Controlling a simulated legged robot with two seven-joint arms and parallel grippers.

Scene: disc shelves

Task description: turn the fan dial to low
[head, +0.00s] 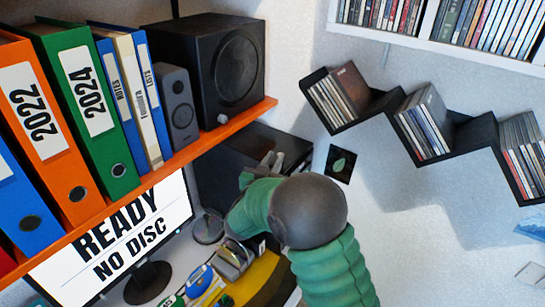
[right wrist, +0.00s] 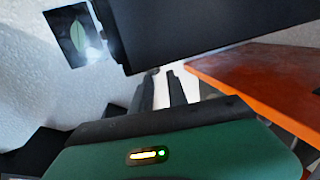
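I cannot make out a fan or its dial for certain in either view. A round grey object (head: 208,228) stands on the desk beside the monitor, partly hidden by my right arm; I cannot tell if it is the fan. My right gripper (head: 270,160) is in front of the black box (head: 232,158) under the orange shelf. In the right wrist view its two dark fingers (right wrist: 162,76) point away with a narrow gap and nothing between them. The black box (right wrist: 215,28) fills the top of that view. My left gripper is not in view.
The orange shelf (head: 190,153) holds binders and speakers (head: 237,68) above the gripper. A monitor (head: 118,240) reading "READY NO DISC" stands at left. A black zigzag disc shelf (head: 385,104) hangs on the wall at right. A leaf picture (head: 340,164) is near the box.

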